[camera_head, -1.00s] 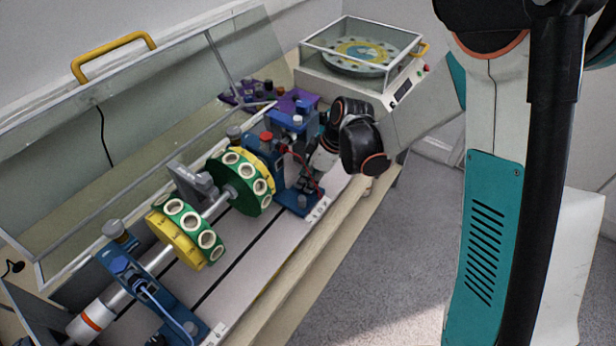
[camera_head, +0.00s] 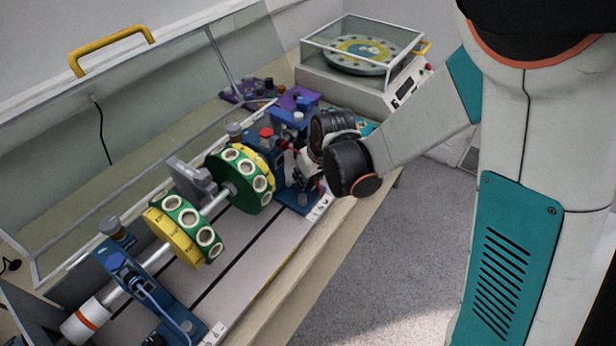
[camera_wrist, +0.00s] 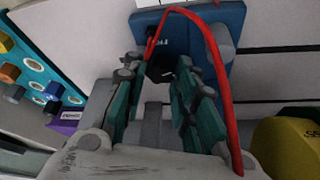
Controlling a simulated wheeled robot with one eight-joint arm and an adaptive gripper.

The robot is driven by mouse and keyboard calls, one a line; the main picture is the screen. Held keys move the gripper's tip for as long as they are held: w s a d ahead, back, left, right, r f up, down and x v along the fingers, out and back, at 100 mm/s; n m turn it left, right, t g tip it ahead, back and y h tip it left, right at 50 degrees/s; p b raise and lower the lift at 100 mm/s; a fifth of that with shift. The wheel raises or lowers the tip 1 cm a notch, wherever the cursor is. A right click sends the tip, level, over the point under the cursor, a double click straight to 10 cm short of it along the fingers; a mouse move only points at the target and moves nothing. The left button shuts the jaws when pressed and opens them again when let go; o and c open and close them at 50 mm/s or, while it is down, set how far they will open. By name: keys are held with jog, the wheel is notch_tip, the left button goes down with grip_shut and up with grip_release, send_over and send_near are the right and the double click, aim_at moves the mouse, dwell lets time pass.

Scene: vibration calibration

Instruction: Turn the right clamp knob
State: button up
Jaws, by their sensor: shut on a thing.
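The right clamp knob (camera_wrist: 160,70) is a small black knob in the wrist view, on the blue right bearing stand (camera_wrist: 225,22). My gripper (camera_wrist: 158,76) has its teal-padded fingers on both sides of the knob and is shut on it. In the head view my gripper (camera_head: 303,168) reaches the blue right stand (camera_head: 292,120) from the right. My wrist and fingers hide the knob there. A red cable (camera_wrist: 218,62) loops over the right finger in the wrist view, close to it.
A shaft with green-and-yellow discs (camera_head: 238,178) lies left of my gripper. The left blue stand (camera_head: 140,280) is at the front left. A clear hinged cover (camera_head: 130,130) stands open behind. A turntable machine (camera_head: 350,75) is at the back. Free floor lies right of the bench.

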jog(key=shift+a+m+t+h, duration=0.15)
jog(key=shift+m+t+h, duration=0.4)
jog(key=shift+m, duration=1.35)
jog(key=shift+h, duration=0.25)
jog(key=shift+g, duration=0.25)
jog(key=o, duration=1.1)
jog(key=shift+c, duration=0.2)
